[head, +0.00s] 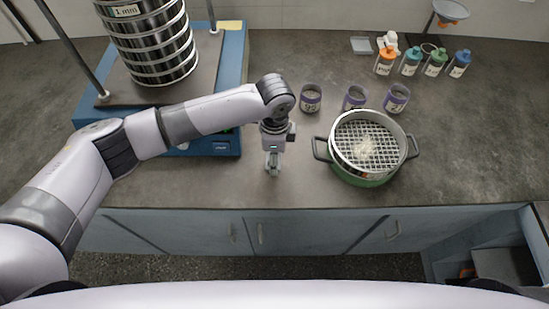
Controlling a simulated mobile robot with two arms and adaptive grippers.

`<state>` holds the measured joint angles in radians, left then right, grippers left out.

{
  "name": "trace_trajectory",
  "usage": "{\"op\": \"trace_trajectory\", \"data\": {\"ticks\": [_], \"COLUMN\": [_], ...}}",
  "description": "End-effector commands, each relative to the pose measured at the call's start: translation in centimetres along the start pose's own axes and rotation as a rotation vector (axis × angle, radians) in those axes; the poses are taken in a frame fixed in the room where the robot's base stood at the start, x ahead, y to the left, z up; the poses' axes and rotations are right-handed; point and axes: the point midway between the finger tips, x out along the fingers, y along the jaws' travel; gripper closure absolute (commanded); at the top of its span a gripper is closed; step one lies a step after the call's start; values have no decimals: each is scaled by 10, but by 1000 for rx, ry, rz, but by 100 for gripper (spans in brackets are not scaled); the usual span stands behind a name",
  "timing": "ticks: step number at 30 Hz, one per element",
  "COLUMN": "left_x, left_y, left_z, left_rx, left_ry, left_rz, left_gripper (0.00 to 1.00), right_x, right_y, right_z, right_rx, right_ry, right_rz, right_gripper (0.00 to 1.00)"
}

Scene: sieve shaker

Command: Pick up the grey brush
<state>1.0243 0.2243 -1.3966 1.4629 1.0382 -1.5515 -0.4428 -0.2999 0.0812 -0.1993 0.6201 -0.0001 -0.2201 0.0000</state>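My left gripper (273,168) points down over the front part of the counter, left of the green pot. Its fingers look close together, but they are too small to tell whether they are open or shut. I cannot clearly make out a grey brush; the gripper and wrist hide part of the counter beneath them. My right gripper is not in view.
A sieve with pale material sits on a green two-handled pot (378,181). The blue sieve shaker (230,75) carries a sieve stack (150,45). A drawer (500,235) is open at lower right.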

Motion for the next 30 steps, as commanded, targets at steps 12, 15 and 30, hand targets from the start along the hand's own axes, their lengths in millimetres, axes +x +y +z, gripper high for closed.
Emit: {"op": "trace_trajectory", "data": {"ticks": [12, 15, 30], "left_x": [-108, -134, -184], "left_y": [-1, -1, 0], "left_z": [-1, -1, 0], "left_rx": [2, 1, 0], "left_ry": [4, 3, 1], "left_rz": [-6, -6, 0], "left_gripper": [78, 78, 78], "right_x": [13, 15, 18], "right_y": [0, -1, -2], "right_z": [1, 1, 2], "right_rx": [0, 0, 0], "right_ry": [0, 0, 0], "right_rz": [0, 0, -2], "right_gripper": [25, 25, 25]}}
